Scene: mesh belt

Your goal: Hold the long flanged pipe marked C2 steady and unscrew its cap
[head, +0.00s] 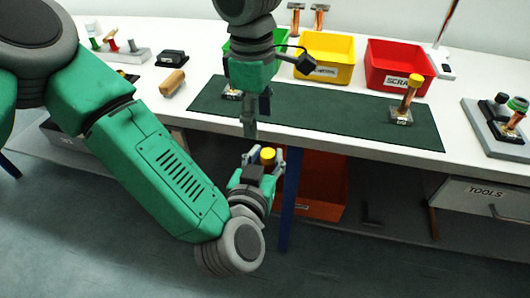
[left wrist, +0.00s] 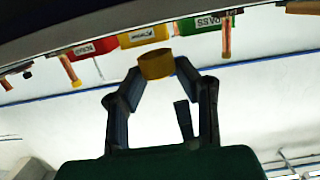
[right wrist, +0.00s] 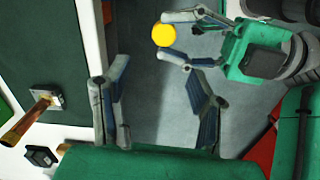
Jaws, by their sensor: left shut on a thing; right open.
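A yellow cap (head: 268,156) sits at the fingertips of my left gripper (head: 264,162), in front of the table edge. The cap also shows between the fingertips in the left wrist view (left wrist: 155,65). In the right wrist view the left gripper (right wrist: 180,36) is shut around the piece with the yellow cap (right wrist: 163,35). My right gripper (head: 250,108) points down above the mat's front edge, above and slightly left of the cap. Its fingers are apart and empty in the right wrist view (right wrist: 158,95).
A dark green mat (head: 330,117) lies on the white table. A yellow-capped copper pipe (head: 411,95) stands in a grey base at its right. A yellow bin (head: 325,57) and a red SCRAP bin (head: 400,65) stand behind. A TOOLS drawer (head: 487,196) is below.

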